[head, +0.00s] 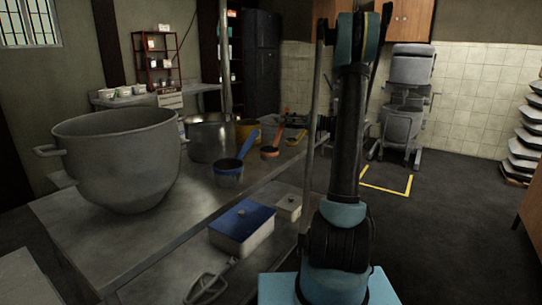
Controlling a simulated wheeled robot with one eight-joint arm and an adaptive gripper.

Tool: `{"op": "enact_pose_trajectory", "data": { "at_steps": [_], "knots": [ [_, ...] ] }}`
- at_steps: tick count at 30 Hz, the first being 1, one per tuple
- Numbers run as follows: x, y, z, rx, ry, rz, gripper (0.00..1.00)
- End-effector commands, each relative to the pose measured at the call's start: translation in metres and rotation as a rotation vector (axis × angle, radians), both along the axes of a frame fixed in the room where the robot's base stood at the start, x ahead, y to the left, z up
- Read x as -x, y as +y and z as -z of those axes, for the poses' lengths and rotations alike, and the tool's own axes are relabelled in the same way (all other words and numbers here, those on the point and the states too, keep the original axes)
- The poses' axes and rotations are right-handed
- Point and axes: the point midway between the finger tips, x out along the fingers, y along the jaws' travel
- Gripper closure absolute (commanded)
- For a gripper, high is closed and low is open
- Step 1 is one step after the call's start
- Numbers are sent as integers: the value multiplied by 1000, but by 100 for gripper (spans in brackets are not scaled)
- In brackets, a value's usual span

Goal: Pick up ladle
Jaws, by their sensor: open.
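A ladle with a grey bowl and a blue handle (230,168) stands on the metal table, its handle leaning up to the right. A similar ladle with an orange handle (270,152) is just behind it to the right. A yellow-handled one (294,138) lies farther back. I cannot tell which of them the task means. My gripper is not in view, and I see nothing held.
The metal table (85,240) bears a large grey pot (115,160) and a smaller metal pot (208,142). A blue-lidded box (241,228) is on the lower shelf. A grey chair (405,105) stands at the back. The floor (450,230) to the right is clear.

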Motion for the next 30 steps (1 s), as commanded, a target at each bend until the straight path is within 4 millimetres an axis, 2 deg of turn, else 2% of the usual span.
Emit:
{"op": "enact_pose_trajectory", "data": {
  "at_steps": [3,10,11,16,17,30],
  "knots": [
    [-4,13,0,0,0,-1,54],
    [-4,14,0,0,0,0,54],
    [-4,14,0,0,0,0,59],
    [-4,14,0,0,0,0,97],
    [-4,14,0,0,0,0,100],
    [-4,14,-6,0,0,0,100]
  ]
}}
